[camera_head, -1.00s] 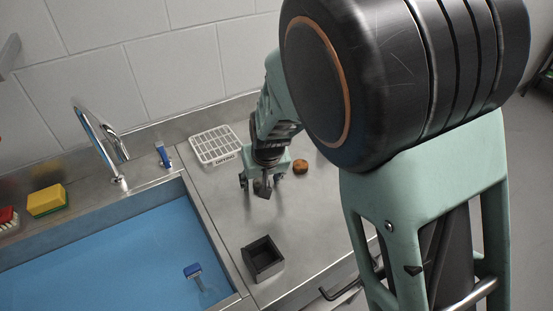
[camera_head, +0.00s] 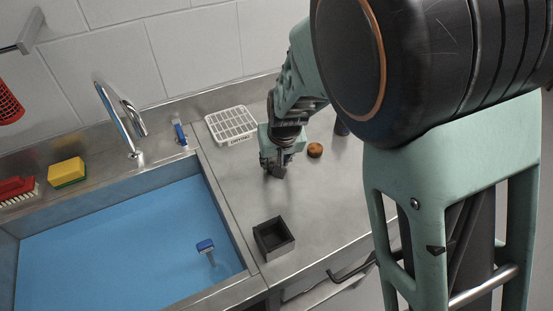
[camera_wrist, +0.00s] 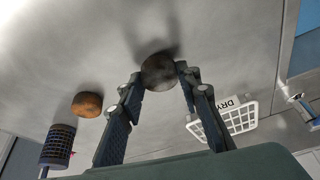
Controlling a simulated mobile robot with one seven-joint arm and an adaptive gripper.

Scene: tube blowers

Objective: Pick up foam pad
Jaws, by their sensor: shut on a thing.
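A dark, round, brownish-grey piece (camera_wrist: 159,71), which looks like the foam pad, sits between my fingertips in the wrist view. My gripper (camera_wrist: 159,76) is shut on it, with one finger on each side. In the head view my gripper (camera_head: 274,170) points down at the steel counter, right of the sink. The pad is mostly hidden by the fingers there, and I cannot tell whether it still touches the counter.
A brown round item (camera_head: 315,150) lies right of my gripper. A white rack (camera_head: 232,125), marked DRY in the wrist view, stands behind. A black open box (camera_head: 273,238) stands in front. The sink (camera_head: 120,240) is left, with a blue-headed brush (camera_head: 205,246) in it.

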